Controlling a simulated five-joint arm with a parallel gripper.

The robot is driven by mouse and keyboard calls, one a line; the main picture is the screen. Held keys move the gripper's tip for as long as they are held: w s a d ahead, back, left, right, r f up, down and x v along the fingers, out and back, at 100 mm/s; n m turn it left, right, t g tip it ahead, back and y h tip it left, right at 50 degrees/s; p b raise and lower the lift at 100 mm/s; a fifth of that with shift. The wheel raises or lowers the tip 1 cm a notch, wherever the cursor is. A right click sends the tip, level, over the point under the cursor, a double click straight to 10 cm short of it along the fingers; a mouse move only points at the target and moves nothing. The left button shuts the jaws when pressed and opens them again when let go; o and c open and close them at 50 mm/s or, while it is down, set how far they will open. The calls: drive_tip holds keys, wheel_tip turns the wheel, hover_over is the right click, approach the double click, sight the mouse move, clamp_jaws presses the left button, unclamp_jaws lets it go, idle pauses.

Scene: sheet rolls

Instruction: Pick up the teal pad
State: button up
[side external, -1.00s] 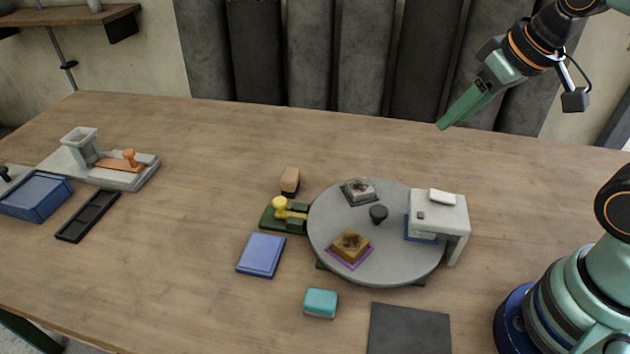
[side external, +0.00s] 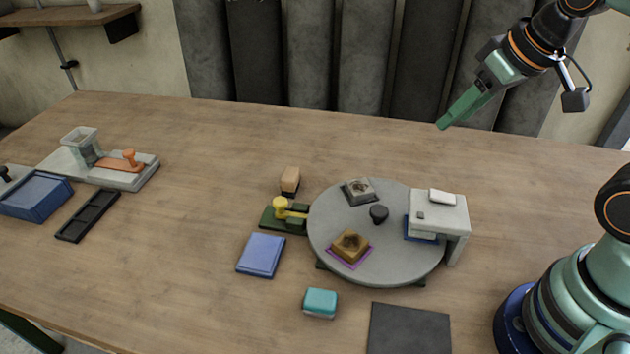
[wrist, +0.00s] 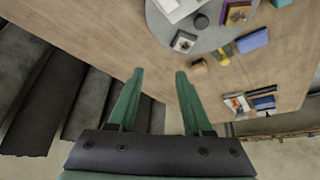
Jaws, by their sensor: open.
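The teal pad (side external: 320,302) is a small rounded block with a pale underside. It lies on the wooden table in front of the round grey turntable (side external: 330,258). It stands apart from the things around it. My gripper (side external: 441,125) is raised above the far right part of the table in the side view, well away from the pad. In the wrist view my gripper (wrist: 159,72) shows two green fingers spread apart with nothing between them.
The turntable carries a brown block on a purple sheet (side external: 350,246), a black knob (side external: 379,213) and a white bridge-like block (side external: 440,207). A blue pad (side external: 262,255) lies left of the teal pad, a dark mat (side external: 409,330) to its right. A black tray (side external: 88,215) lies farther left.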

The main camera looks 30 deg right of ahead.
drive_tip(key=o, duration=0.8)
drive_tip(key=n+g, duration=0.6)
drive_tip(key=n, duration=2.1)
hover_over(321, 294)
wheel_tip(321, 294, down, 13)
drive_tip(key=f, duration=0.5)
drive_tip(key=shift+s+f, duration=0.2)
drive_tip(key=shift+f, duration=0.05)
drive_tip(key=shift+w+f, duration=0.15)
drive_tip(key=shift+f, duration=1.45)
drive_tip(key=shift+w+f, duration=0.1)
drive_tip(key=shift+f, duration=1.45)
